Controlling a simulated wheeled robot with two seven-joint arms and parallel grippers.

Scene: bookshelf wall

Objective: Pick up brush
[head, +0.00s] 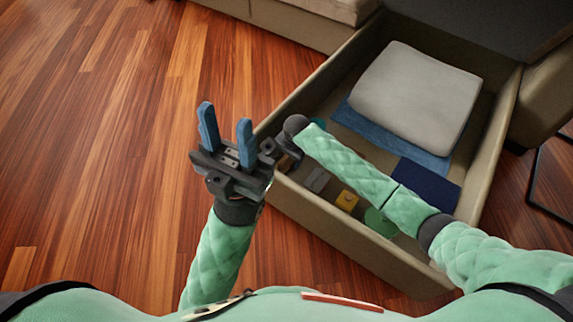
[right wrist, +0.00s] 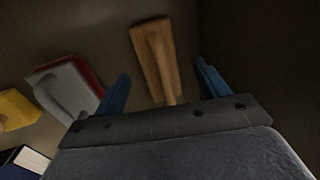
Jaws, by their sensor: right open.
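A wooden, brush-like thing (right wrist: 157,55) with a raised handle lies on the floor of the open box, in the right wrist view; I take it to be the brush. My right gripper (right wrist: 162,68) is open above it, its blue fingers either side of the handle's near end and apart from it. In the head view my right arm hides the brush, and the right fingers are not clear. My left gripper (head: 225,114) is open and empty, over the wood floor to the left of the box.
The open box (head: 330,236) has raised walls close around my right gripper. Inside lie a grey folded cloth (head: 415,95), a blue cloth (head: 390,139), a dark blue book (head: 427,186), a yellow block (head: 347,200) and a grey-and-red handled thing (right wrist: 68,88). The wood floor (head: 100,130) is clear.

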